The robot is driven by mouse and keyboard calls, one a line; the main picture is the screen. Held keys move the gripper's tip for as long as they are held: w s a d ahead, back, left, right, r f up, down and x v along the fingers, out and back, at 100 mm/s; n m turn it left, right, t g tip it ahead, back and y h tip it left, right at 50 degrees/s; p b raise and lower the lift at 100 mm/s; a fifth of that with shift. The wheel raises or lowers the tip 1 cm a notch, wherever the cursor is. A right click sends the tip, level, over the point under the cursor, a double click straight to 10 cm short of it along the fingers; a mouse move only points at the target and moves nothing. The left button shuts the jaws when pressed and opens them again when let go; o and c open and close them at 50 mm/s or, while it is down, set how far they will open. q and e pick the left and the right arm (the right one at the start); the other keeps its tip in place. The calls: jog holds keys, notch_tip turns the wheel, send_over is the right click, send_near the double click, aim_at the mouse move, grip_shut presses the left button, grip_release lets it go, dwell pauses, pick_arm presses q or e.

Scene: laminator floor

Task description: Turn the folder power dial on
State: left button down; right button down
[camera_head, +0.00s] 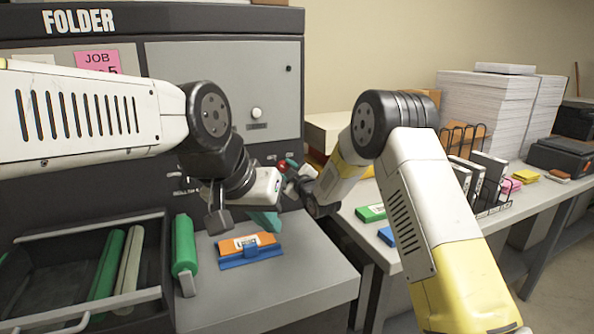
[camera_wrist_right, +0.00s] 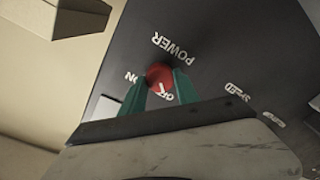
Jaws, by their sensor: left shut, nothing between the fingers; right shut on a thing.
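The folder power dial (camera_wrist_right: 158,75) is a round red knob on a dark panel in the right wrist view, with POWER printed beside it. ON is printed on its left and OFF close below it. A white mark on the knob appears to point toward OFF. My right gripper (camera_wrist_right: 161,80) has its teal fingers shut on the dial, one on either side. In the head view the dial (camera_head: 282,168) is small and partly hidden by the right gripper (camera_head: 289,165). My left gripper (camera_head: 265,224) is shut and empty, above the grey table near the orange pack.
The grey folder machine (camera_head: 215,75) stands behind. A dark bin (camera_head: 45,275) holds rollers. Paper stacks (camera_head: 485,110) and a wire rack are at right.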

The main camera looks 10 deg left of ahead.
jog(key=shift+m, duration=0.4)
jog(key=m, duration=0.3)
jog(key=shift+d+m, duration=0.1)
jog(key=shift+m, duration=0.2)
jog(key=m, duration=0.4)
jog(key=shift+f+m, duration=0.1)
jog(key=shift+m, duration=0.3)
jog(key=m, duration=0.4)
jog(key=shift+w+m+t, duration=0.1)
jog(key=shift+m+t, duration=0.3)
jog(key=shift+m, duration=2.2)
jog(key=c, duration=0.9)
grip_release()
